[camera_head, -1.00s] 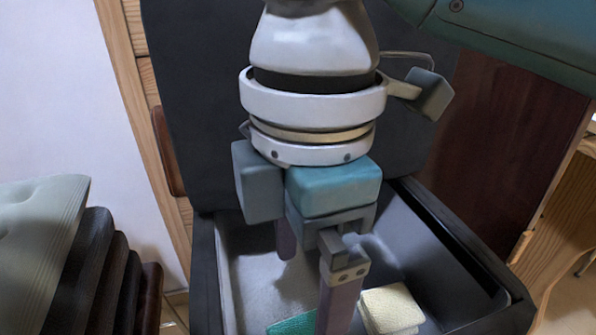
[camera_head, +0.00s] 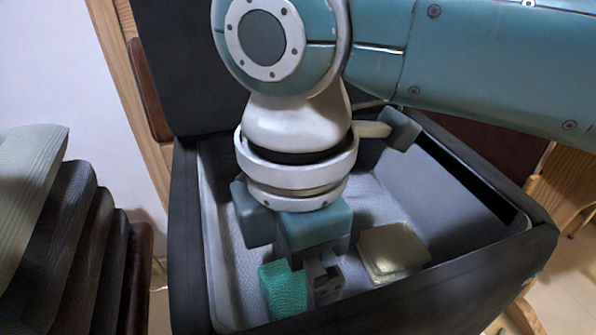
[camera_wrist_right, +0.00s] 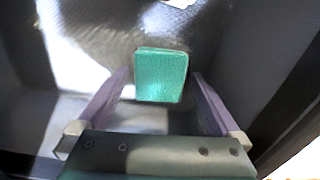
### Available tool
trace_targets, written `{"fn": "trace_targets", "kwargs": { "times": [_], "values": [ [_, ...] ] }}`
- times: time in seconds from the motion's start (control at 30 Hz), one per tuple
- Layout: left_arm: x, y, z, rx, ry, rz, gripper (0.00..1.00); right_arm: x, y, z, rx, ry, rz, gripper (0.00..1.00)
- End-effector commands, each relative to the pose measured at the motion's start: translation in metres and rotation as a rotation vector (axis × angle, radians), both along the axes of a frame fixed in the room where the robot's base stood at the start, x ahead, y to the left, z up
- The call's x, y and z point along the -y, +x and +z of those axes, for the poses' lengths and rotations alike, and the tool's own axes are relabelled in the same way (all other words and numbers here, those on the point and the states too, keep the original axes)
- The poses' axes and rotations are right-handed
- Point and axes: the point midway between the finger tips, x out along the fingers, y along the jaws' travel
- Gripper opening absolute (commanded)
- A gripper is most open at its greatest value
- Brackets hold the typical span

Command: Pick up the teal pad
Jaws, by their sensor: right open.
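The teal pad (camera_head: 283,290) lies on the floor of a dark open box (camera_head: 180,240), near its front. In the right wrist view the teal pad (camera_wrist_right: 161,76) sits between and just beyond my two purple fingers. My right gripper (camera_head: 318,285) reaches down into the box, right beside the pad in the head view, and its fingertips are mostly hidden there. In the right wrist view the right gripper (camera_wrist_right: 162,82) is open, with no visible contact on the pad. My left gripper is not in view.
A pale yellow pad stack (camera_head: 392,250) lies in the box to the right of my gripper. The box walls rise around the gripper, and a raised dark lid stands behind. A cushioned seat (camera_head: 30,190) with dark slats stands at the left.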

Motion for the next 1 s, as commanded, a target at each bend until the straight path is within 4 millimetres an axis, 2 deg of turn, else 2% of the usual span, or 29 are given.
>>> {"fn": "trace_targets", "kwargs": {
  "times": [0.13, 0.8, 1.0],
  "values": [
    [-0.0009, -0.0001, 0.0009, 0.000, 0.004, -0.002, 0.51, -0.0001, 0.0000, 0.0012, 0.000, 0.000, 0.000, 0.98],
    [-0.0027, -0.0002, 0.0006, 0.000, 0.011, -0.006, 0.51, 0.0002, 0.0001, 0.0014, 0.000, 0.000, 0.000, 0.22],
    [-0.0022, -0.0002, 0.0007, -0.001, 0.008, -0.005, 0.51, 0.0001, 0.0000, 0.0016, 0.000, 0.000, 0.000, 0.21]
  ]
}}
